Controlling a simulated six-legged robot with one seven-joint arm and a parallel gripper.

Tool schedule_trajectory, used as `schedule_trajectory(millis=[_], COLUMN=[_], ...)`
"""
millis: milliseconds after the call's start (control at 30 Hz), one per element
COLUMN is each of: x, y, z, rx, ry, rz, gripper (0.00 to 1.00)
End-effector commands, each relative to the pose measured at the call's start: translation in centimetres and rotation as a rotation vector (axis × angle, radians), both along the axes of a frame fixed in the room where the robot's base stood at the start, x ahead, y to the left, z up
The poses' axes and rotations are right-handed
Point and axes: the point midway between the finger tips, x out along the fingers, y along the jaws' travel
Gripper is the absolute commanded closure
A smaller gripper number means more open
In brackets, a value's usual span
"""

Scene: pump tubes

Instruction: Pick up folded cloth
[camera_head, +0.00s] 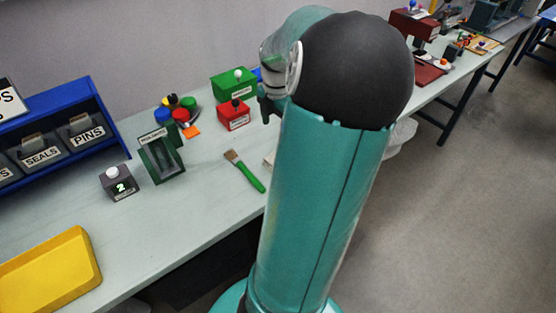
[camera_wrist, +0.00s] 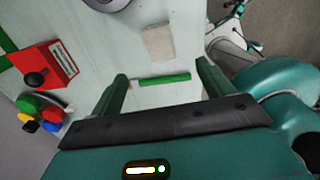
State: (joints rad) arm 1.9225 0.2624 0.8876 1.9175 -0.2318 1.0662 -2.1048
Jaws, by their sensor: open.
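The folded cloth (camera_wrist: 158,42) is a flat beige square lying on the grey table in the wrist view, above the line between my fingertips. In the head view only a pale sliver of the cloth (camera_head: 269,160) shows beside my arm, which hides the rest. My gripper (camera_wrist: 162,72) is open, its two teal fingers spread apart with no object held. The cloth lies apart from both fingers, beyond their tips in the picture.
A brush (camera_head: 245,172) with a green handle lies close to the cloth; in the wrist view its handle shows between my fingers. A red box (camera_head: 233,115), a green box (camera_head: 233,84) and coloured knobs (camera_head: 178,110) stand behind. A yellow tray (camera_head: 50,275) is front left.

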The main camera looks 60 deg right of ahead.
Motion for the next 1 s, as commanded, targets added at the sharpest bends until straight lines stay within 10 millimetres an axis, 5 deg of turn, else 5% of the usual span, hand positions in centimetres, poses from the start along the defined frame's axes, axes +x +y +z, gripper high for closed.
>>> schedule_trajectory(millis=[333,1000], x=[0.4,0.0], y=[0.4,0.3], z=[-6.5,-13.1], rx=[0.005,0.001], ry=[0.0,0.001], rz=[0.004,0.002], gripper=[0.2,0.2])
